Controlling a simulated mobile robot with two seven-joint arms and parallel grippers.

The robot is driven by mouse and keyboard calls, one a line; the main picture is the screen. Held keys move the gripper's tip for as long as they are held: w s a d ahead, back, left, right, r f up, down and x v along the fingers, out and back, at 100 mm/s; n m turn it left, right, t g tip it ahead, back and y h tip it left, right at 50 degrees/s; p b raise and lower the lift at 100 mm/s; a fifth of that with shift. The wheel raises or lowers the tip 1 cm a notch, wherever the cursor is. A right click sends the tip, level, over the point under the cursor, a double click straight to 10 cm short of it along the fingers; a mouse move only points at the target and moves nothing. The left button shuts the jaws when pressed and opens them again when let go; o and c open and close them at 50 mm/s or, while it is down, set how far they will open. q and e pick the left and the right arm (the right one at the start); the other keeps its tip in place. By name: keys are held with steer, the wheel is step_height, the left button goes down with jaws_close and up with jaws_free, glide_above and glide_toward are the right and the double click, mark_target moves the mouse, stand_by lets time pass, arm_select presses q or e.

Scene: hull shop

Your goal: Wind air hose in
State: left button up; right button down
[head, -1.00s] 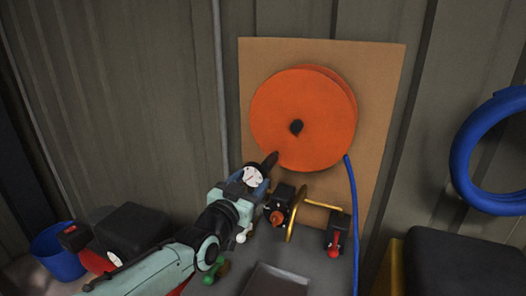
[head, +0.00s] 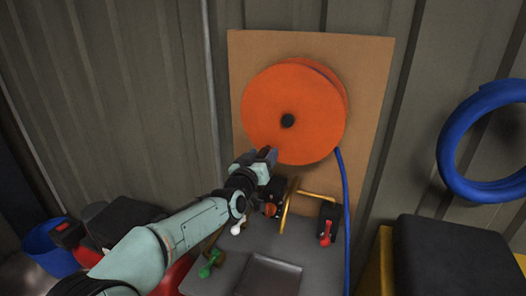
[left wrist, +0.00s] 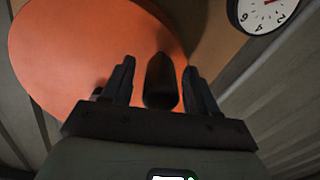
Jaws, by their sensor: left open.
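The orange hose reel (head: 291,98) is mounted on a brown board (head: 367,80), with a dark hub in its middle. The blue air hose (head: 346,205) hangs down from the reel's right side. My left gripper (head: 268,155) is at the reel's lower left edge. In the left wrist view, the gripper (left wrist: 158,65) is open, with a dark crank handle (left wrist: 160,82) standing between its two fingers. The fingers show gaps on both sides of the handle. The orange reel face (left wrist: 75,55) lies behind it. In the head view the handle is hidden by the gripper. My right gripper is not in view.
A grey bench (head: 225,280) with a tray (head: 270,275), a red-handled valve (head: 326,232) and brass pipe (head: 285,212) lies below. A coiled blue hose (head: 450,150) hangs at right. A white dial (left wrist: 262,10) shows in the left wrist view. A blue bucket (head: 48,250) stands at left.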

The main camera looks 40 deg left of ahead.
arm_select(q)
steer(key=shift+w+a, duration=0.2)
steer(key=shift+w, duration=0.35)
jaws_close()
steer(key=shift+s+a+r+m+b, duration=0.2)
steer(key=shift+a+r+m+b, duration=0.3)
steer(key=shift+m, duration=0.3)
steer(key=shift+a+r+m, duration=0.1)
steer(key=shift+a+m, duration=0.15)
steer(key=shift+m, duration=0.05)
steer(key=shift+r, duration=0.1)
jaws_free()
steer(key=shift+s, duration=0.1)
